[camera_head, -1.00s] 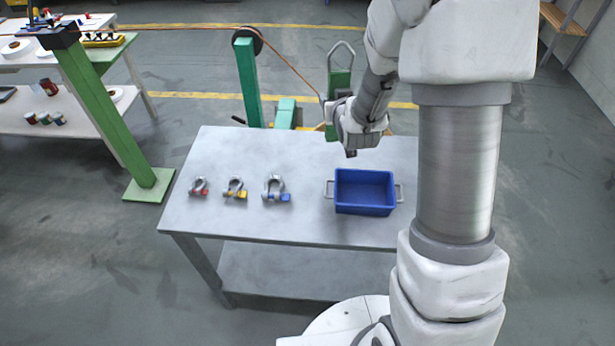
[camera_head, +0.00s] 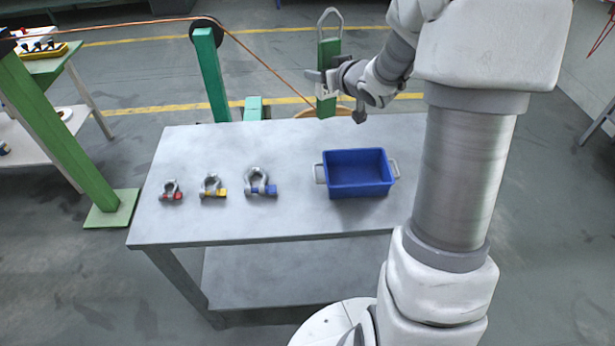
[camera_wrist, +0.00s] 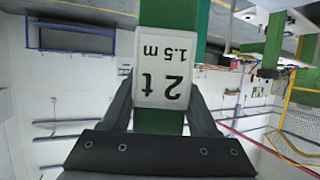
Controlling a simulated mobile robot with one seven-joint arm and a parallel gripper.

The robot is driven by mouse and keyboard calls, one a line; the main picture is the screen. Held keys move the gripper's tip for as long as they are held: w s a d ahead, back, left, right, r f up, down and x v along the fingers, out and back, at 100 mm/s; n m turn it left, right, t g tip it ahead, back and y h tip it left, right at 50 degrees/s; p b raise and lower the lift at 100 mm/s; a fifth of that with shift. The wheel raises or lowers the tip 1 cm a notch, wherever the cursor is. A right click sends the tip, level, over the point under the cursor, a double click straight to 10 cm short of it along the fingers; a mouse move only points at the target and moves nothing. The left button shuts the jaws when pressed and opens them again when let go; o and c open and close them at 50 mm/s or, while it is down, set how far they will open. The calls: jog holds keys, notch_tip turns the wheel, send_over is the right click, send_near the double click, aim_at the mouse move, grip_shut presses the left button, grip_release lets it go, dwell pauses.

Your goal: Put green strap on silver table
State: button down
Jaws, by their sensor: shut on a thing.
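The green strap (camera_head: 328,54) hangs upright at the table's back edge, with a grey loop at its top. My gripper (camera_head: 322,83) is shut on its lower part, coming from the right. In the wrist view the strap (camera_wrist: 158,122) runs between my fingers, with a white label reading "2 t 1.5 m" upside down. The silver table (camera_head: 250,222) fills the middle of the head view. The strap's lower end shows just beside the table's back edge; I cannot tell whether it is over the top.
On the table stand a shackle with a red pin (camera_head: 170,190), one with a yellow pin (camera_head: 212,186), one with a blue pin (camera_head: 260,183) and a blue bin (camera_head: 357,176). The back left tabletop is clear. A green post (camera_head: 210,75) and an orange cable (camera_head: 265,63) are behind.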

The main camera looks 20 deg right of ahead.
jog(key=s+d+f+b, duration=0.2)
jog(key=d+f+b, duration=0.15)
jog(key=d, duration=0.25)
jog(key=a+f+b, duration=0.7)
jog(key=a+f, duration=0.3)
jog(key=a, duration=0.1)
jog(key=shift+a+f+y, duration=0.25)
jog(key=shift+f+y, duration=0.05)
jog(key=shift+f+b, duration=0.2)
jog(key=shift+b, duration=0.15)
jog(key=shift+c, duration=0.8)
grip_release()
